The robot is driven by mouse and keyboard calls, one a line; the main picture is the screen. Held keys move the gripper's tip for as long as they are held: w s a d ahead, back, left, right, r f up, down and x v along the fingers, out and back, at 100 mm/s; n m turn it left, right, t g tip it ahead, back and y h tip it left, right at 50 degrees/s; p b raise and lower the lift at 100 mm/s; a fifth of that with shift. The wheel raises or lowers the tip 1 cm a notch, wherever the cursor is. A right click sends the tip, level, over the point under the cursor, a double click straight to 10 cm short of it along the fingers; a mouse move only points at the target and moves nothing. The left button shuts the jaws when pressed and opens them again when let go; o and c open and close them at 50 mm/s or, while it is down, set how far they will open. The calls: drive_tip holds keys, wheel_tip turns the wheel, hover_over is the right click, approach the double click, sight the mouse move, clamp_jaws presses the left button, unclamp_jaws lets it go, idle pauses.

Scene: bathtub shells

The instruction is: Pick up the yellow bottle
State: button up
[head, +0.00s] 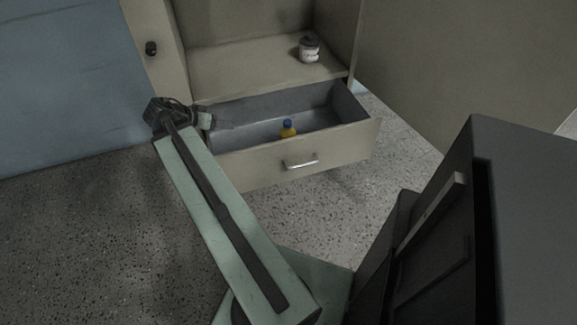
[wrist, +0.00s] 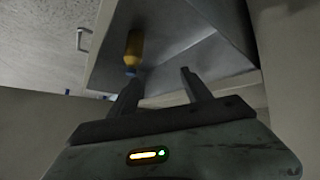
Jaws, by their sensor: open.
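The yellow bottle (head: 288,130) with a blue cap stands inside the open drawer (head: 270,163), near its front panel. In the wrist view the bottle (wrist: 134,50) shows beyond the tip of the left finger, with its blue cap toward the gripper. My gripper (head: 215,121) is at the left side of the drawer in the head view, to the left of the bottle and apart from it. In the wrist view my gripper (wrist: 160,80) has its two fingers spread with nothing between them. The bottle's lower part is hidden by the drawer front in the head view.
A white jar (head: 309,49) with a dark lid stands on the cabinet shelf (head: 240,75) above the drawer. A cabinet door with a dark knob (head: 151,48) is at left. A dark cabinet (head: 520,220) stands at the right front. Speckled floor lies open before the drawer.

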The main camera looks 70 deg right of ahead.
sight(287, 126)
drive_tip(key=s+d+f+m+g+b, duration=0.1)
drive_tip(key=s+d+f+m+b, duration=0.1)
drive_tip(key=s+d+f+b, duration=0.2)
drive_tip(key=s+d+f+m+g+h+b, duration=0.1)
drive_tip(key=s+d+f+b, duration=0.3)
drive_tip(key=s+d, duration=0.3)
drive_tip(key=s+d+f+m+g+h+b, duration=0.1)
drive_tip(key=s+d+f+m+b, duration=0.1)
drive_tip(key=s+d+f+b, duration=0.3)
drive_tip(key=shift+s+d+m+b, duration=0.15)
drive_tip(key=shift+d+b, duration=0.1)
drive_tip(key=shift+d, duration=0.65)
drive_tip(key=shift+s+d+m+b, duration=0.15)
drive_tip(key=shift+d+b, duration=0.1)
drive_tip(key=shift+d, duration=0.65)
drive_tip(key=shift+w+r, duration=0.1)
clamp_jaws()
